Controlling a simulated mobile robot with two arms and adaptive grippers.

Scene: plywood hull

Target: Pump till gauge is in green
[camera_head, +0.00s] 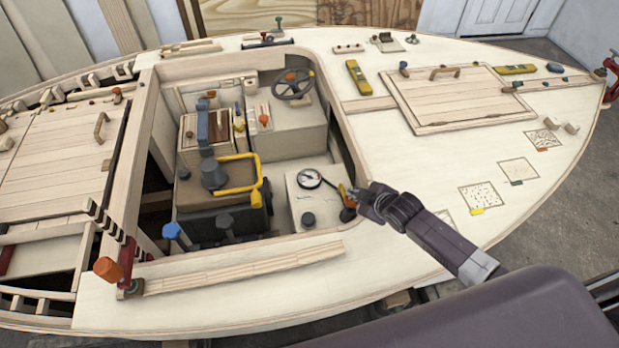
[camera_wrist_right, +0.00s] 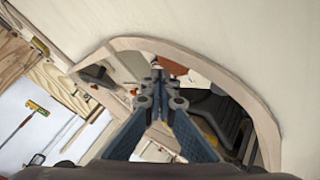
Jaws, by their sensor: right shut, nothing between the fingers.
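The gauge (camera_head: 309,178) is a round white dial with a dark rim on a pale box (camera_head: 300,203) in the cockpit. Its needle shows, but it is too small to read against any green zone. Beside it, near the cockpit's right edge, is an orange-and-dark part (camera_head: 348,214); I cannot tell whether it is the pump. My right gripper (camera_head: 352,191) is shut and empty, its tips just above this part. Contact cannot be told. In the right wrist view the gripper (camera_wrist_right: 158,72) points into the cockpit opening, with something orange-red beyond its tips. My left gripper is not in view.
A black knob (camera_head: 308,219) stands on the same box. A yellow handle (camera_head: 240,172) and a steering wheel (camera_head: 293,84) are further left and back. The wooden coaming (camera_head: 345,135) rims the opening. The deck on the right is mostly flat, with a hatch (camera_head: 455,97).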

